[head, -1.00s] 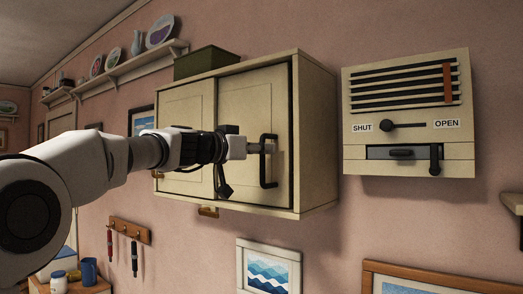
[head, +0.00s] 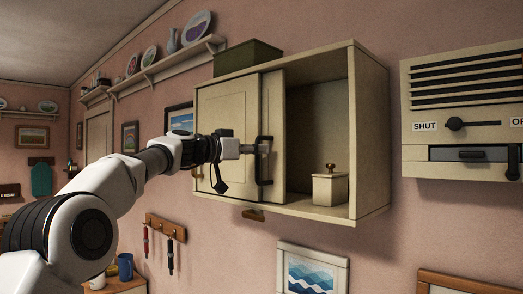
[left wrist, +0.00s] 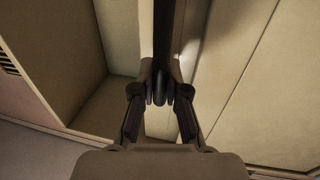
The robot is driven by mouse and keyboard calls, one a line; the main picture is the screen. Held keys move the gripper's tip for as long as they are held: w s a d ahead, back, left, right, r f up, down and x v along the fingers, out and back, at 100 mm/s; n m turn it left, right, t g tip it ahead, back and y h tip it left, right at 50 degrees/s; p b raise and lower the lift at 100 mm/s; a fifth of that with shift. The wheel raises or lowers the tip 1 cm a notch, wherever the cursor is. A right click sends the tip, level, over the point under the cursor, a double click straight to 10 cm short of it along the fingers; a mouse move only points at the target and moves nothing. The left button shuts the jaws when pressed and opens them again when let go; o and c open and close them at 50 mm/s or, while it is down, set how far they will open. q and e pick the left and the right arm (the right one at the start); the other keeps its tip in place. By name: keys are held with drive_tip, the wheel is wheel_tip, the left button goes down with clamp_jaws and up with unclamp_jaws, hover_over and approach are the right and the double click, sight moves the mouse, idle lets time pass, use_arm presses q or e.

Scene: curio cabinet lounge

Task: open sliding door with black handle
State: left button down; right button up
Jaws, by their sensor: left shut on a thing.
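The sliding door (head: 273,115) with the black handle (head: 267,173) is on a cream wall cabinet (head: 370,130). It stands slid to the left, overlapping the other door panel (head: 225,112), so the right part of the cabinet is open. My left gripper (head: 262,148) is shut on the black handle near its middle. In the left wrist view the fingers (left wrist: 160,95) close around the dark vertical handle bar (left wrist: 163,40). My right gripper is not in view.
A small cream box (head: 327,188) with a brown knob stands inside the open cabinet. A green box (head: 247,58) sits on top. A wall panel with a SHUT/OPEN lever (head: 455,123) is to the right. Framed pictures hang below.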

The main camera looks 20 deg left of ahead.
use_arm(q)
drive_tip(key=c, duration=1.2)
unclamp_jaws()
drive_tip(key=shift+d, duration=0.1)
drive_tip(key=shift+s, duration=0.1)
drive_tip(key=v, duration=1.1)
drive_tip(key=shift+s+a, duration=0.25)
drive_tip(key=shift+s, duration=0.05)
drive_tip(key=shift+s, duration=0.1)
